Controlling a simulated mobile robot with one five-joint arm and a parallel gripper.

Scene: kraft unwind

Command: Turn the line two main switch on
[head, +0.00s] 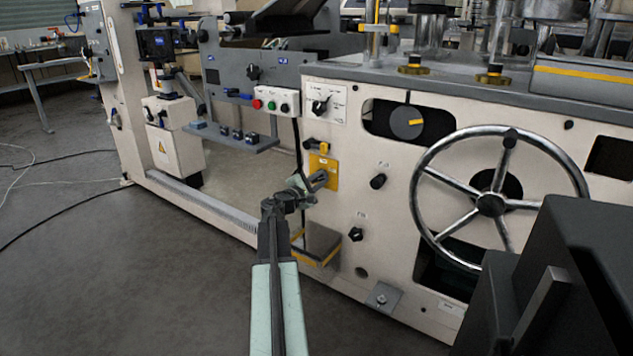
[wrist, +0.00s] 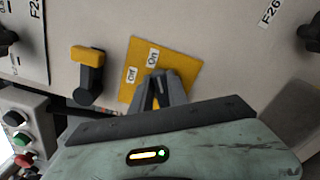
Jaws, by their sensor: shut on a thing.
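A yellow switch plate (wrist: 183,68) on the cream machine front carries an "Off" label (wrist: 132,74) and an "On" label (wrist: 153,57). It also shows in the head view (head: 331,166), right of centre. My gripper (wrist: 160,85) is at this plate, its fingers shut on the switch handle, which they mostly hide. In the wrist view the fingers lie right beside the "On" label. The exact angle of the handle cannot be made out. In the head view my gripper (head: 314,183) reaches the plate from the lower left. No line number is readable on the plate.
A black lever with a yellow top (wrist: 88,72) sits close beside the plate. A button box (head: 275,101) is up and left, with a rotary switch (head: 321,106) beside it. A large handwheel (head: 490,204) is to the right. A box with a yellow edge (head: 320,240) juts out below.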

